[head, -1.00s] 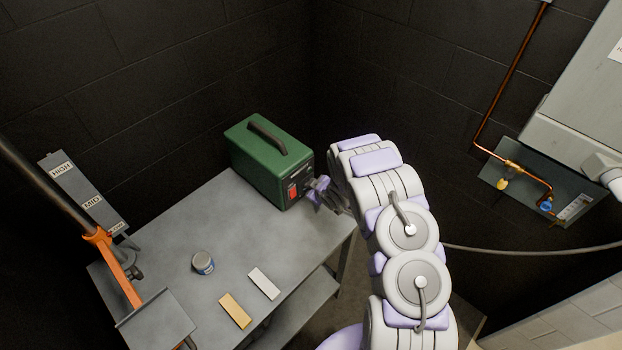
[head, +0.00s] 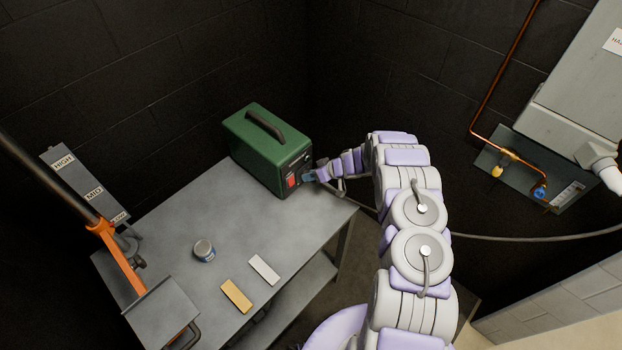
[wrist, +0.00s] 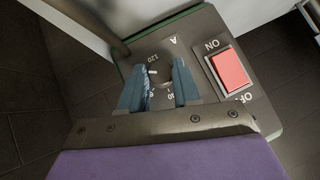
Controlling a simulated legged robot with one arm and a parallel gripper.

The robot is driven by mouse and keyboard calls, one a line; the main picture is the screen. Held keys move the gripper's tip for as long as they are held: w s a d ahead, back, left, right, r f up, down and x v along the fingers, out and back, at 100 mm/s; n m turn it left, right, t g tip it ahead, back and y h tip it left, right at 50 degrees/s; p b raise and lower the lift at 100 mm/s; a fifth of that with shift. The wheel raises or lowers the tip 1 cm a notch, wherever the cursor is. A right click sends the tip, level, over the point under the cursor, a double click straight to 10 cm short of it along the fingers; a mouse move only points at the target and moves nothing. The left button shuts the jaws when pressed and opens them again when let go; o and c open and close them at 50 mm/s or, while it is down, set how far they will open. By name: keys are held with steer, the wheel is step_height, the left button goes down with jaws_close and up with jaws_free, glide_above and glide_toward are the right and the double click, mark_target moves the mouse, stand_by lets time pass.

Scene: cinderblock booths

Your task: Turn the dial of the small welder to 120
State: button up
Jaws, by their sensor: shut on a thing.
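The small green welder (head: 266,150) stands at the back right corner of the grey table in the head view. Its front panel (wrist: 205,45) fills much of the wrist view, with a red switch (wrist: 230,72) marked ON and OFF. The dark dial (wrist: 158,72) sits on this panel inside a printed scale; "120" shows above it and "10" below. A light mark on the dial points left. My gripper (wrist: 164,80) has its two blue fingers on either side of the dial, shut on it. The fingers hide part of the dial and scale.
On the table (head: 200,290) lie a tan block (head: 236,296), a white block (head: 264,269) and a small can (head: 204,250). An orange-handled lever (head: 118,262) stands at the left. Copper piping (head: 497,80) runs down the right wall. A cable crosses behind my arm.

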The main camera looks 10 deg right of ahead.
steer(key=y+b, duration=0.1)
steer(key=m+g+y+b, duration=0.1)
steer(key=b, duration=0.1)
steer(key=w+m+y+b, duration=0.1)
steer(key=b, duration=0.1)
steer(key=shift+d+f, duration=0.25)
steer(key=shift+d, duration=0.05)
steer(key=m+y+b, duration=0.1)
steer(key=b, duration=0.1)
steer(key=g+y+b, duration=0.1)
steer(key=b, duration=0.2)
steer(key=shift+d+f+m+y, duration=0.15)
steer(key=shift+f+m+y, duration=0.15)
steer(key=shift+m, duration=0.1)
steer(key=m+y+b, duration=0.1)
steer(key=y+b, duration=0.1)
steer(key=b, duration=0.2)
steer(key=shift+f+m, duration=0.1)
steer(key=shift+m, duration=0.2)
steer(key=shift+m+y+b, duration=0.4)
steer(key=shift+y+b, duration=0.1)
steer(key=shift+b, duration=0.75)
steer(key=o, duration=0.8)
steer(key=shift+g, duration=0.4)
steer(key=shift+o, duration=1.2)
steer(key=shift+s+r, duration=0.1)
steer(key=shift+r, duration=0.1)
